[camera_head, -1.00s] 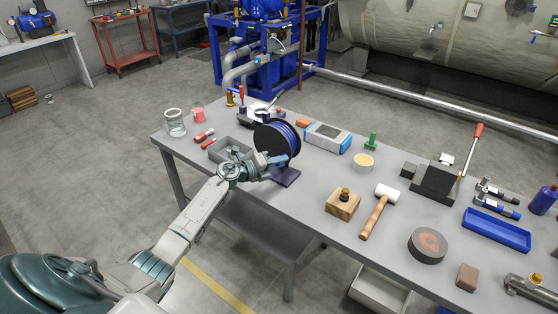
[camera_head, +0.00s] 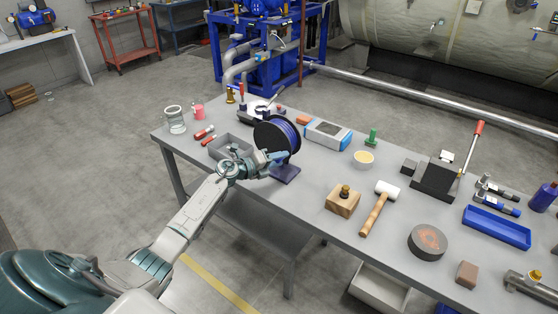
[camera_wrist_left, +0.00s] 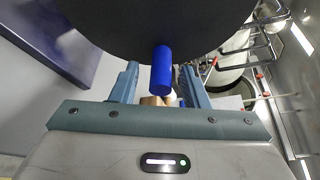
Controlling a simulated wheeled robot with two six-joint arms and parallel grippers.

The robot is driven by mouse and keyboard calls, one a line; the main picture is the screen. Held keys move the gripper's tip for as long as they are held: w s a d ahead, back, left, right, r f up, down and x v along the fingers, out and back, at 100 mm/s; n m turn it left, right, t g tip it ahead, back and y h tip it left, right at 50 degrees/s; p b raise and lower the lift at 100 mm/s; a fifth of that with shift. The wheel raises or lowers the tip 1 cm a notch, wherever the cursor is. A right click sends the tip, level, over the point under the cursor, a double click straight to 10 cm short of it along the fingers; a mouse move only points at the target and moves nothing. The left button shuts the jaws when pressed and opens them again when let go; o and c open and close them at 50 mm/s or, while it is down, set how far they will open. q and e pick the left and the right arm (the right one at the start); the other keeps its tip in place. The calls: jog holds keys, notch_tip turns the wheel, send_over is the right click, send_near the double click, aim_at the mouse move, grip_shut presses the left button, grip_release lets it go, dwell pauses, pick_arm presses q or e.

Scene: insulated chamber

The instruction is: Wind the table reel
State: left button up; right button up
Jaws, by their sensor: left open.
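The table reel (camera_head: 285,137) stands upright on the grey table, with black round flanges, blue line between them and a dark purple base (camera_head: 286,173). In the left wrist view its black flange (camera_wrist_left: 160,22) fills the top, and a blue crank handle (camera_wrist_left: 161,70) sticks out towards the camera. My left gripper (camera_head: 277,157) is at the near side of the reel, low on its flange. In the wrist view its two fingers are open, one on each side of the blue handle, with gaps between. My right gripper is not in view.
A grey tray (camera_head: 231,144) is just left of my left gripper. A blue-and-white box (camera_head: 327,134) stands right of the reel. A wooden block (camera_head: 342,202) and a mallet (camera_head: 378,211) lie further right; bare tabletop separates them from the reel base.

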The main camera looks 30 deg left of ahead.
pick_arm(q)
jog(key=b+v, duration=0.3)
jog(key=v, duration=0.7)
jog(key=shift+s, duration=0.2)
